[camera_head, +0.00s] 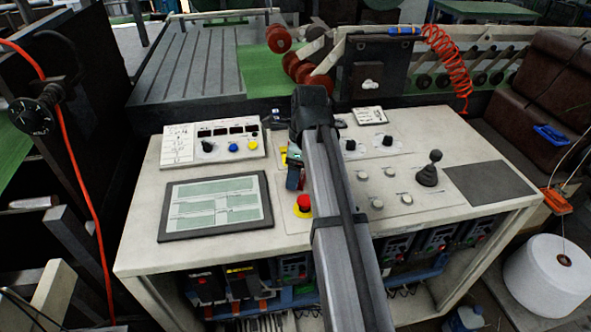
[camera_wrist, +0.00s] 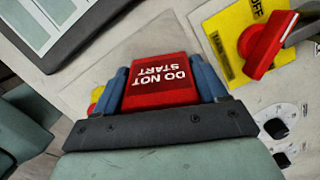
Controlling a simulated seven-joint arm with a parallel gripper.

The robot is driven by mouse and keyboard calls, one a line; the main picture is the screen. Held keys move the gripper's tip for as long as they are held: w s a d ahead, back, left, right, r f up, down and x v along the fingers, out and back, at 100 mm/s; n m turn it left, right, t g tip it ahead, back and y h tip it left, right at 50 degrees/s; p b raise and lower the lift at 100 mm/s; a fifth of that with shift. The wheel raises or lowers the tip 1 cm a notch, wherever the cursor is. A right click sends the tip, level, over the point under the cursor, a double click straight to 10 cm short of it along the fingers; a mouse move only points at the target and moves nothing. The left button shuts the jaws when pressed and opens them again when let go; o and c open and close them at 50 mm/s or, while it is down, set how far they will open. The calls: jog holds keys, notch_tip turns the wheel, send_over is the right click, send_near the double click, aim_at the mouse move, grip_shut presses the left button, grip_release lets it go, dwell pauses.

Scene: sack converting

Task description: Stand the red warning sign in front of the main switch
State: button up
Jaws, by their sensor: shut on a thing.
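The red warning sign (camera_wrist: 160,82), lettered DO NOT START, is between the blue fingers of my gripper (camera_wrist: 165,90) in the wrist view. Its lettering appears upside down there. My gripper is shut on it. The main switch (camera_wrist: 265,45), a red rotary handle on a yellow plate, is at the upper right of the wrist view, apart from the sign. In the head view my gripper (camera_head: 293,178) is over the middle of the console, and my arm hides most of the sign and the switch.
A red emergency-stop button (camera_head: 304,203) on a yellow base is close to my gripper. A tablet-like screen (camera_head: 215,205) lies to the left, a button box (camera_head: 213,141) behind it. A black joystick (camera_head: 429,170) stands to the right, near a bare dark pad (camera_head: 488,183).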

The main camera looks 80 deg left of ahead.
aim_at(303, 174)
jog(key=shift+f, duration=0.15)
jog(key=o, duration=1.1)
jog(key=shift+c, duration=0.2)
notch_tip(303, 174, up, 12)
jog(key=w, duration=0.1)
jog(key=shift+w+d, duration=0.3)
jog(key=shift+d, duration=0.05)
jog(key=shift+w, duration=0.1)
